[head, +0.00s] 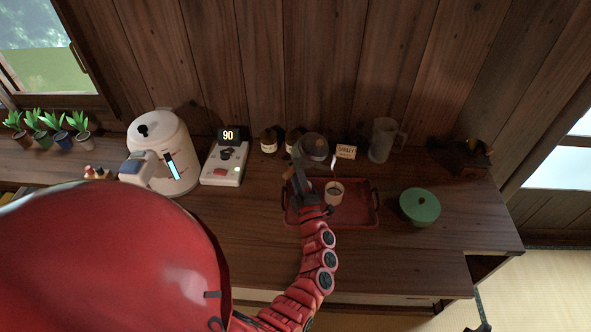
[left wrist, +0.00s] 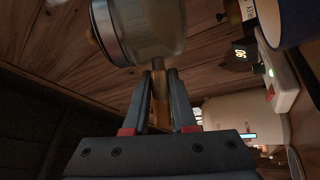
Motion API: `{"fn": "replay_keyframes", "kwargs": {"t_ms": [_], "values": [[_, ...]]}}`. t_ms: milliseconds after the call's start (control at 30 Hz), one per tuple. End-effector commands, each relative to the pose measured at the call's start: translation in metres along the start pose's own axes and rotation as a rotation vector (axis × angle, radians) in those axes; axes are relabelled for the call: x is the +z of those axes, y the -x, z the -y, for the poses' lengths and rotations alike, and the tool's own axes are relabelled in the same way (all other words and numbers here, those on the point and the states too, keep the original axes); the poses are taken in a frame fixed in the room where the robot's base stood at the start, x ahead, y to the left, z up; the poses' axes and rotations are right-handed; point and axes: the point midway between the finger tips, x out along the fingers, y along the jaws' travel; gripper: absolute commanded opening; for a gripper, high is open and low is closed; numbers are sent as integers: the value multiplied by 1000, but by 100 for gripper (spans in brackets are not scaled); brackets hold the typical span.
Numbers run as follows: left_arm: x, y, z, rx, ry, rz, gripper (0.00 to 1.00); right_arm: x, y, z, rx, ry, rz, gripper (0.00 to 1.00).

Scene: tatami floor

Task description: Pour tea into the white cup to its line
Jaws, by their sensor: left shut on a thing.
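The white cup (head: 334,197) stands upright on the red tray (head: 366,210), with something dark inside; its level against a line is too small to read. My left gripper (head: 298,180) is shut on the brown handle (left wrist: 184,105) of a glass pot with a grey lid (head: 315,145). The pot is up beside and behind the cup. In the left wrist view the glass pot (left wrist: 150,28) is close above the fingers. A thin pale streak shows between pot and cup; I cannot tell whether it is spout or stream. A small dark piece at the bottom right may be my right gripper.
A white kettle (head: 160,140) and a control box (head: 225,165) by a display reading 90 stand left. Brown jars (head: 269,140), a barley sign (head: 346,152) and a clear pitcher (head: 382,140) stand behind.

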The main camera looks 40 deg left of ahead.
Motion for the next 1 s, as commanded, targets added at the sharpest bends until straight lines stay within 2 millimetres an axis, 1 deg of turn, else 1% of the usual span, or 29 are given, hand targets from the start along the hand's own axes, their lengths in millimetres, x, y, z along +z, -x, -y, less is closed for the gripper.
{"fn": "replay_keyframes", "kwargs": {"t_ms": [1000], "values": [[-2, -1, -5, 37, -23, -8, 0, 0, 1, 0, 0, 0, 0, 50]]}}
